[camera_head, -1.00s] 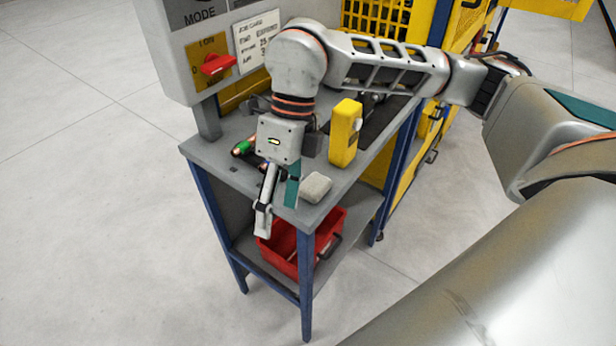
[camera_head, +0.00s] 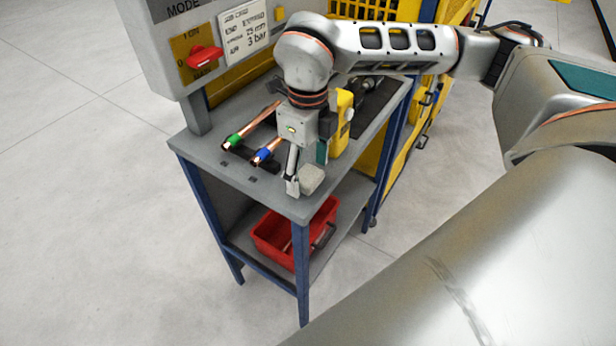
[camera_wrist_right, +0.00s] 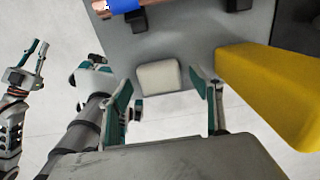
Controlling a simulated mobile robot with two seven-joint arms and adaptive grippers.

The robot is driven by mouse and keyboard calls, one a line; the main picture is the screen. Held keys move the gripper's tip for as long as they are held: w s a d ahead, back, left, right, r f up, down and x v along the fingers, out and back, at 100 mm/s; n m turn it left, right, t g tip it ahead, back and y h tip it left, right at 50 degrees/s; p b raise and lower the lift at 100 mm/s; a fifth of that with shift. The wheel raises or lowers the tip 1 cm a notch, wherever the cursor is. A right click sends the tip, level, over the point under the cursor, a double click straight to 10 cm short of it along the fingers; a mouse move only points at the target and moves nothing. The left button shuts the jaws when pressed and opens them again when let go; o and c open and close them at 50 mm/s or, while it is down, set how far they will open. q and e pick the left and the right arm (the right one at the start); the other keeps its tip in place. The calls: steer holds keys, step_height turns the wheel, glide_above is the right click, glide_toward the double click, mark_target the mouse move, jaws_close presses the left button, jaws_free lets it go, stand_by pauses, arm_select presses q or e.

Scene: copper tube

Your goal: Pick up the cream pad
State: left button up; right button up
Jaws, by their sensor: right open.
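The cream pad (camera_head: 312,179) is a small rounded block lying on the grey bench top near its front corner. In the right wrist view the pad (camera_wrist_right: 159,77) shows ahead of and between the two fingertips, with bench around it. My right gripper (camera_head: 307,172) points down over the bench corner, open, with one finger at the pad's left in the head view. It also shows in the right wrist view (camera_wrist_right: 161,92), with nothing between its fingers. Contact with the pad cannot be told. My left gripper (camera_wrist_right: 38,50) shows at the left of the wrist view, fingers apart and empty.
A yellow block-shaped device (camera_head: 341,125) stands close behind the right gripper. Copper tubes with a green band (camera_head: 234,140) and a blue band (camera_head: 264,155) lie to the left. A red bin (camera_head: 270,238) sits on the lower shelf. The bench edge is close to the pad.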

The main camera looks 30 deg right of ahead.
mark_target(308, 175)
steer(key=shift+f, duration=0.35)
steer(key=c, duration=1.1)
steer(key=shift+c, duration=0.2)
steer(key=shift+r, duration=0.1)
step_height(308, 175, up, 20)
steer(key=shift+p, duration=0.45)
steer(key=o, duration=0.4)
steer(key=c, duration=0.4)
steer(key=shift+o, duration=0.2)
